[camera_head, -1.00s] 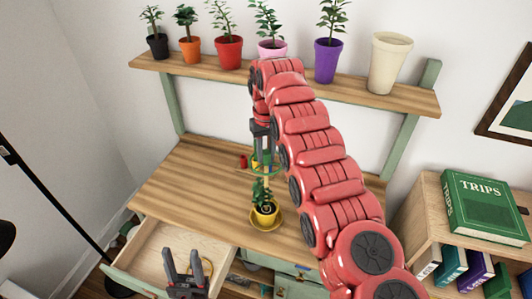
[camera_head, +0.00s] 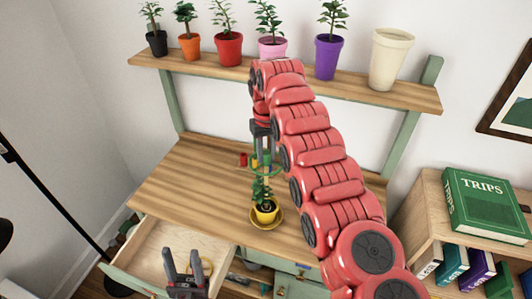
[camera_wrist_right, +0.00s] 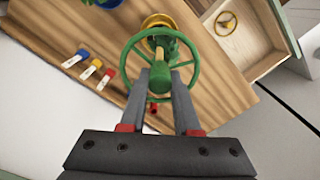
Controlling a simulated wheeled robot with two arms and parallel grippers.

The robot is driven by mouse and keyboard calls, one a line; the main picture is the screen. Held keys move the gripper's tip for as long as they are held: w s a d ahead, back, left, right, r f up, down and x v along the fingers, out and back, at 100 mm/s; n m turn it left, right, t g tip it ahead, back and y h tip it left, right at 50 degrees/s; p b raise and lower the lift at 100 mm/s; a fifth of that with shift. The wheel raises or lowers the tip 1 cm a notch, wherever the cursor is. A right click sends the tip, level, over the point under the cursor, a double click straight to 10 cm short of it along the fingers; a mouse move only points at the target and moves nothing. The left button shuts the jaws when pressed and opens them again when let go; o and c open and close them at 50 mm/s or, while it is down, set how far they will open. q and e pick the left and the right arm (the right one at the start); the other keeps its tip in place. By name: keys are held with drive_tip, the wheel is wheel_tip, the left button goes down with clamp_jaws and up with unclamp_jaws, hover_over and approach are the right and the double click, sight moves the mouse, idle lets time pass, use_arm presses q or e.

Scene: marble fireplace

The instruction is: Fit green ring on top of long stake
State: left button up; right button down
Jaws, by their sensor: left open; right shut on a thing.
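The green ring (camera_wrist_right: 197,62), a wheel with spokes, is at the tips of my right gripper (camera_wrist_right: 171,78), which is shut on it. In the head view my right gripper (camera_head: 264,150) points down above the yellow pot (camera_head: 265,214) with a leafy plant (camera_head: 261,189). The wooden long stake (camera_head: 265,172) rises from this pot. The ring is around or just above the stake's upper end; I cannot tell which. Fingers and leaves hide part of the stake. My left gripper (camera_head: 187,264) is open and empty over the open drawer.
The pot stands on a yellow saucer (camera_head: 279,221) near the front of the wooden desk (camera_head: 195,178). Small coloured pieces (camera_head: 243,160) lie behind it. A shelf (camera_head: 205,73) with several potted plants runs above. The open drawer (camera_head: 160,245) juts out at left. The desk's left part is clear.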

drive_tip(key=shift+f+b, duration=0.45)
idle(0.3)
drive_tip(key=c, duration=0.6)
unclamp_jaws()
drive_tip(key=shift+o, duration=0.2)
drive_tip(key=shift+r, duration=0.1)
wheel_tip(320, 180, up, 17)
drive_tip(key=p, duration=1.6)
drive_tip(key=shift+r, duration=0.15)
drive_tip(key=shift+d, duration=0.1)
